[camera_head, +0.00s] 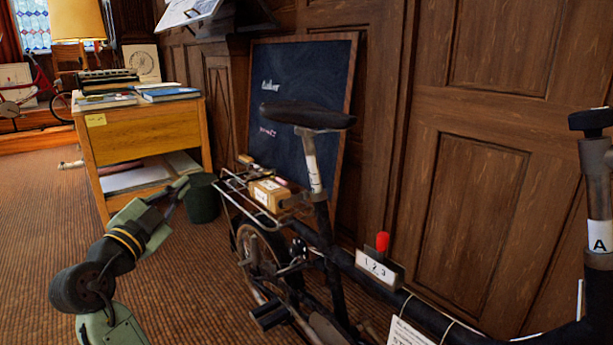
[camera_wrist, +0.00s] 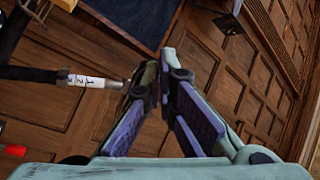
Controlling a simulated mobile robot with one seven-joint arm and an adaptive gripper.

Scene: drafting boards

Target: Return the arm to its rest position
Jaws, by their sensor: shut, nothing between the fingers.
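My arm rises from the lower left of the head view, with pale green links and dark joints. My gripper (camera_head: 178,190) is at its far end, in front of the wooden desk and left of the bicycle's rear rack. In the wrist view my gripper (camera_wrist: 160,78) shows its two fingers meeting at the tips. It is shut and empty. A labelled seat post (camera_wrist: 88,80) appears just left of the fingers in the wrist view; I cannot tell from this view whether they touch.
A black bicycle (camera_head: 330,240) with a saddle (camera_head: 306,115) stands right of my arm. A dark green bin (camera_head: 203,198) is just beyond my gripper. The desk (camera_head: 145,130) is behind it. A chalkboard (camera_head: 310,75) leans on the panelled wall. Carpet (camera_head: 35,200) is clear at left.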

